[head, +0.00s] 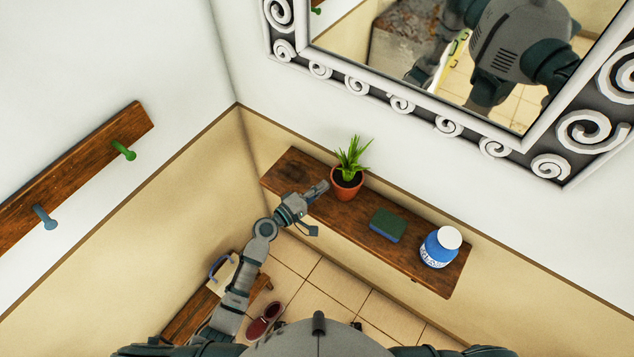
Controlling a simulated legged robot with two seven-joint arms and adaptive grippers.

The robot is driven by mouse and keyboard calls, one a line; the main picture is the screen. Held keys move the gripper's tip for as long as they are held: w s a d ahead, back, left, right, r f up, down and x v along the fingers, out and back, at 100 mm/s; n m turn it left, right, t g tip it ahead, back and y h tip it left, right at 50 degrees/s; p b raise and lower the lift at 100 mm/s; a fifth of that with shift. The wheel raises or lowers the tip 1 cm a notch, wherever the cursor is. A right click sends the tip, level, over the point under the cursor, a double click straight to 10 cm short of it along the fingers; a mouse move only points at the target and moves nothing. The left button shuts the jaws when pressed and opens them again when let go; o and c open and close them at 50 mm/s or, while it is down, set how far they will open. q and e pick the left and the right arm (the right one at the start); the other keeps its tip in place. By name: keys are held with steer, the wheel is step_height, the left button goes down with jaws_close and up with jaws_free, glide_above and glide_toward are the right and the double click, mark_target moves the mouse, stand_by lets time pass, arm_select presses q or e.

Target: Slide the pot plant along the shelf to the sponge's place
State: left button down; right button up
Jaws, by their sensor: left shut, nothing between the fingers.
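The pot plant (347,183), a green spiky plant in a terracotta pot, stands upright on the wooden shelf (330,212), left of its middle. The sponge (387,225), dark green on top with a blue lower part, lies on the shelf to the right of the plant. My left gripper (322,189) is shut and empty, at the pot's left side over the shelf. Its fingertips are close to the pot; I cannot tell whether they touch it. My right gripper is not in view.
A blue jar with a white lid (440,247) stands right of the sponge, near the shelf's right end. The shelf between plant and sponge is clear. A framed mirror (450,60) hangs on the wall above. A low bench and a red shoe (264,323) are below.

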arm_select(q)
steer(key=shift+a, duration=0.15)
steer(key=shift+a, duration=0.1)
